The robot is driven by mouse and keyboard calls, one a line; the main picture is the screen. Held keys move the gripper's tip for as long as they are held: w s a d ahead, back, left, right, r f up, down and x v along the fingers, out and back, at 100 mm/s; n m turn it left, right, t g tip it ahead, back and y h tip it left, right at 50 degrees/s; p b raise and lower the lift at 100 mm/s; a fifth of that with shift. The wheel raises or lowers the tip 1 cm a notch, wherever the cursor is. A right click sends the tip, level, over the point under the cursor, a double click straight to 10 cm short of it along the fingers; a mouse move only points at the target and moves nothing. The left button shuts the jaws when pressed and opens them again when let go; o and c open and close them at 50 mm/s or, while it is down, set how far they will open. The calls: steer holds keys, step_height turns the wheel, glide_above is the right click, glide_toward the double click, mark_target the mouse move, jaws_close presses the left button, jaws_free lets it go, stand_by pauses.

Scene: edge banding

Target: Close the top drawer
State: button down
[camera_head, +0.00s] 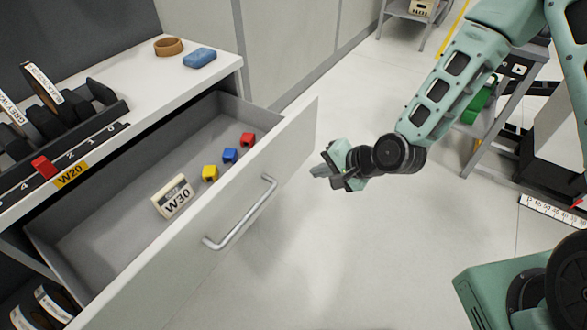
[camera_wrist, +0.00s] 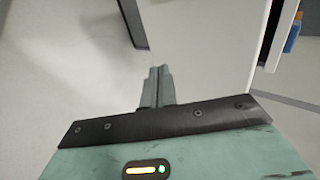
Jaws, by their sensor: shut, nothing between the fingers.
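The top drawer (camera_head: 160,275) is pulled well out of the white cabinet, so its grey inside shows. A metal bar handle (camera_head: 243,213) runs along its white front. Inside lie a label block marked W30 (camera_head: 172,197) and small yellow (camera_head: 209,173), blue (camera_head: 230,155) and red (camera_head: 247,140) pieces. My gripper (camera_head: 318,171) is in front of the drawer, right of the handle and apart from it. It is shut and empty. The wrist view shows its fingers (camera_wrist: 157,76) together, with a pale panel beyond them.
On the cabinet top are a brown ring (camera_head: 168,46), a blue block (camera_head: 199,58) and a dark rack (camera_head: 60,135) with a yellow W20 label (camera_head: 70,174). A metal stand (camera_head: 490,125) is at the right. The floor (camera_head: 310,260) before the drawer is clear.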

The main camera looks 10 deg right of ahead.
mark_target(282, 170)
steer(key=shift+w+a+f, duration=0.7)
steer(key=shift+w+a, duration=0.2)
steer(key=shift+a, duration=0.15)
steer(key=shift+w+a+f, duration=0.65)
steer(key=shift+w+a, duration=0.25)
steer(key=shift+a, duration=0.15)
steer(key=shift+w+a+f, duration=0.7)
steer(key=shift+w+a, duration=0.2)
steer(key=shift+a, duration=0.15)
steer(key=shift+a, duration=0.1)
